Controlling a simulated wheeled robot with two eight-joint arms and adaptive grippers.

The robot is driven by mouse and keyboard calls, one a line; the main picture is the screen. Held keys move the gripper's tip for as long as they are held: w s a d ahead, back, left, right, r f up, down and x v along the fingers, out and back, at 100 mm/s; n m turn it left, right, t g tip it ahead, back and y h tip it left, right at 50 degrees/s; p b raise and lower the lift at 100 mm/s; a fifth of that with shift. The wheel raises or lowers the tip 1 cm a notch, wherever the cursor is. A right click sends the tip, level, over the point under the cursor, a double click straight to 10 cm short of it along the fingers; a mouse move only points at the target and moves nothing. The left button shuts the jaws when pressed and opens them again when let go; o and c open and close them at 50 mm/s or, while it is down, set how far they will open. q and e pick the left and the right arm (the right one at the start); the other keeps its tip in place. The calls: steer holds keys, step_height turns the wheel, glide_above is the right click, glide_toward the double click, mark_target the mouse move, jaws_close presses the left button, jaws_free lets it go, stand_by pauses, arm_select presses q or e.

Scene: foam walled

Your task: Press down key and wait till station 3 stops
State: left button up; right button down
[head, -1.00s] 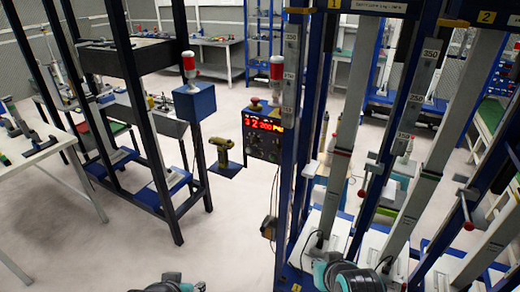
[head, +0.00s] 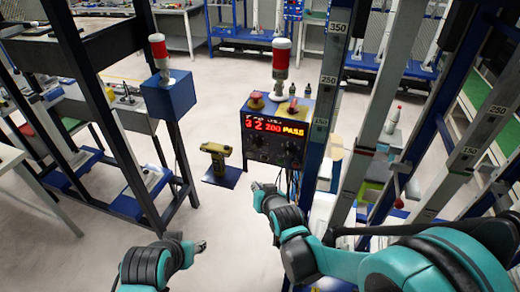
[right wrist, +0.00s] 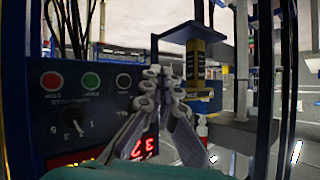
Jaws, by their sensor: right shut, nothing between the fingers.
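The blue control box (head: 275,128) stands in the middle of the head view, with a lit display (head: 272,129) that reads about "3 2 200 PASS". In the right wrist view, which looks upside down, its panel shows a red button (right wrist: 52,81), a green button (right wrist: 91,81), a black button (right wrist: 124,81) and a numbered rotary knob (right wrist: 72,120). My right gripper (head: 258,187) is shut and empty, just below the box's front; its fingers (right wrist: 160,75) appear beside the black button, contact unclear. My left gripper (head: 200,246) is low and left, apart from the box; its finger gap is unclear.
A yellow-black drill-like tool (head: 216,158) stands on a blue plate at left. Tall posts (head: 322,120) of the test stations crowd the right. Open floor lies front left.

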mark_target(264, 159)
steer(key=shift+w+a, duration=0.45)
steer(key=w+d, duration=0.2)
steer(key=w, duration=0.6)
steer(key=shift+w+d, duration=0.2)
steer(key=shift+d, duration=0.2)
steer(key=shift+w, duration=0.15)
stand_by(1.1)
steer(key=shift+w+d, duration=0.15)
steer(key=shift+w, duration=0.1)
